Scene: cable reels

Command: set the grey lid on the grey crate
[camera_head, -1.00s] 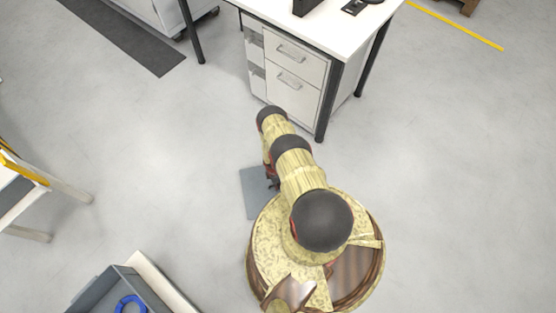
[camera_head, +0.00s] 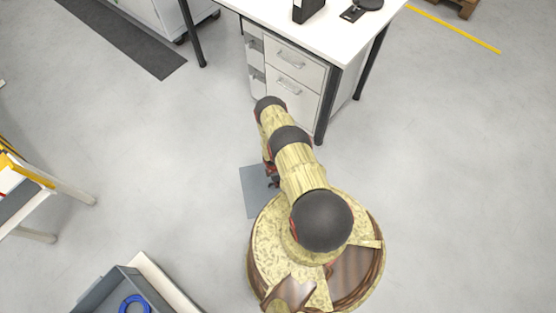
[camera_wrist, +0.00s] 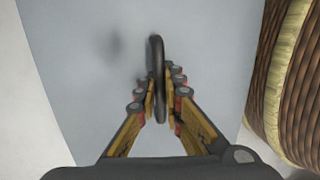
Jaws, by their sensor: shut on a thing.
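The grey lid (camera_head: 253,196) is a flat blue-grey plate beside my base in the head view, partly hidden by my arm. In the wrist view the lid (camera_wrist: 85,70) fills much of the picture, with a dark upright handle (camera_wrist: 158,75) at its middle. My gripper (camera_wrist: 160,105) is shut on this handle, one finger on each side. In the head view my gripper (camera_head: 272,178) is mostly hidden beneath my arm. The grey crate (camera_head: 105,287) is at the bottom left, open on top, cut by the picture edge, with a blue ring (camera_head: 134,304) inside.
A white desk (camera_head: 320,32) with a drawer unit (camera_head: 290,85) stands ahead. A pale board or surface edge (camera_head: 165,285) lies along the crate's right side. Another table (camera_head: 40,190) with yellow edging is at the left. The floor between them is clear.

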